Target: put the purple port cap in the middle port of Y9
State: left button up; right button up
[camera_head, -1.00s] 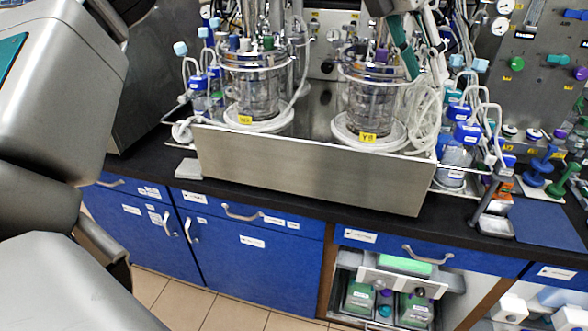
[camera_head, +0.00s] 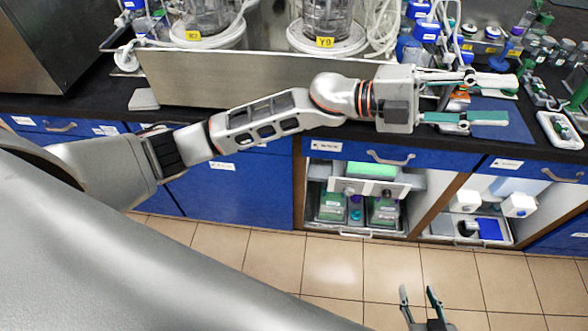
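The lower part of vessel Y9 (camera_head: 324,20), with its yellow label, stands on a white base at the top of the view. Its head and ports are cut off above the picture. A small purple item (camera_head: 516,31) is among the parts at the back right; I cannot tell if it is the purple port cap. My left gripper (camera_head: 512,98) reaches over the blue mat at the right of the bench, its teal-tipped fingers wide apart with nothing visible held. My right gripper (camera_head: 419,291) is low over the floor, open and empty.
A second vessel (camera_head: 207,15) stands left of Y9 behind the steel tray wall (camera_head: 220,82). The blue mat (camera_head: 515,128) is partly under my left gripper. White tubing and blue-capped bottles (camera_head: 426,28) crowd right of Y9. A white tray (camera_head: 559,130) lies far right.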

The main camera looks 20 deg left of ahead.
pick_arm(q)
jog(key=w+a+f+n+t+y, duration=0.2)
jog(key=a+f+n+t+y, duration=0.3)
jog(key=a+f+n+t, duration=0.45)
jog(key=w+a+f+n+t+y, duration=0.2)
jog(key=a+f+n+t+y, duration=0.35)
jog(key=f+n, duration=0.75)
jog(key=s+a+f+n+g+y, duration=0.1)
jog(key=s+a+f+n+y, duration=0.1)
jog(key=s+a+f, duration=0.3)
jog(key=s+a+f+n+g+y, duration=0.2)
jog(key=s+a+f, duration=0.4)
jog(key=f, duration=0.6)
jog(key=s+a+f+n+g+y, duration=0.2)
jog(key=s+a+f+n+y, duration=0.1)
jog(key=s+f, duration=0.5)
jog(key=a+y, duration=0.1)
jog(key=a, duration=0.1)
jog(key=shift+a+f, duration=0.15)
jog(key=shift+a, duration=0.25)
jog(key=shift+n, duration=0.25)
jog(key=shift+c, duration=0.3)
